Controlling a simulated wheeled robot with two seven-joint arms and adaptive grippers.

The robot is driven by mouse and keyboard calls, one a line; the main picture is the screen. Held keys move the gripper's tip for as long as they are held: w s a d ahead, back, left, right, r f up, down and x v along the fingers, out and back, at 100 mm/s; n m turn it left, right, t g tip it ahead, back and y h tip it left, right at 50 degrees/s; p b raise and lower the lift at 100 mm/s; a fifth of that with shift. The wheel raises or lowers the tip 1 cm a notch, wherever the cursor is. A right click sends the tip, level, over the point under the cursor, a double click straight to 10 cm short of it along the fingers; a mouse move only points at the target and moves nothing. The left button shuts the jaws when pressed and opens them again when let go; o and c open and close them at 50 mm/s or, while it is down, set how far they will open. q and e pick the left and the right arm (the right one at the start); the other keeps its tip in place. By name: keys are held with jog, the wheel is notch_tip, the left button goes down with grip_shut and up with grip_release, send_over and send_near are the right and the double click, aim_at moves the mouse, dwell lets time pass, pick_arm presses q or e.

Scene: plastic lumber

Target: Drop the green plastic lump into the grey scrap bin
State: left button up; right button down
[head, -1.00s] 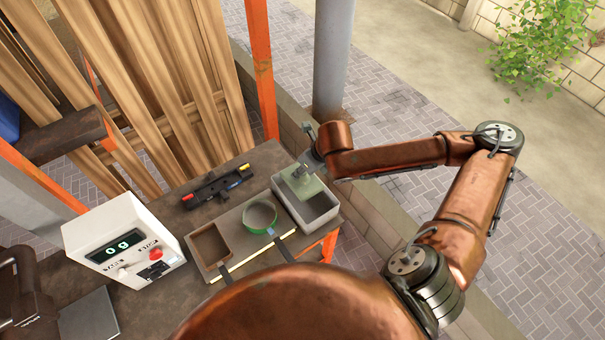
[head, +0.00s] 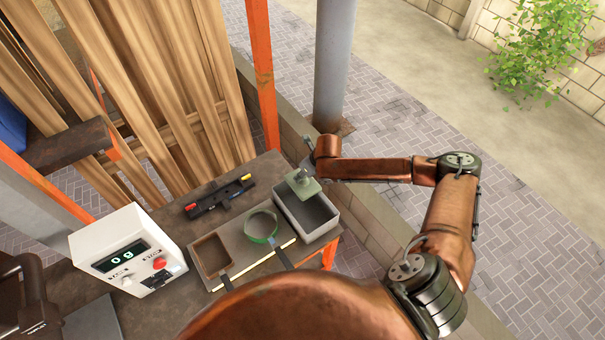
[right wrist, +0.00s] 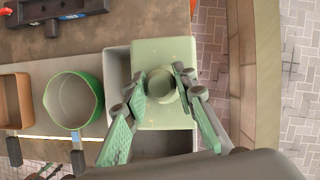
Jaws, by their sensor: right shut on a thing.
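The green plastic lump (head: 305,188) is pale green, a flat squarish block with a round knob on top. It also fills the middle of the right wrist view (right wrist: 150,118). My right gripper (right wrist: 162,84) is shut on its knob. The lump hangs over the far part of the grey scrap bin (head: 322,232), covering part of its opening. The near part of the bin's inside shows and looks empty. The bin's left rim (right wrist: 117,72) shows beside the lump in the right wrist view. How high the lump is above the rim is hard to tell.
Left of the bin are a green round pan (head: 261,226) and a brown rectangular mould (head: 211,256). A black tool (head: 219,197) lies behind them. A white box with a display (head: 127,255) stands further left. Wooden planks (head: 150,90) lean behind the bench.

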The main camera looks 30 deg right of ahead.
jog(key=shift+f, duration=0.1)
jog(key=shift+f, duration=0.2)
jog(key=shift+f, duration=0.15)
jog(key=c, duration=1.6)
grip_release()
jog(key=shift+r, duration=0.5)
jog(key=b+v, duration=0.1)
jog(key=v, duration=1)
jog(key=shift+s+r, duration=0.2)
jog(key=shift+r, duration=0.1)
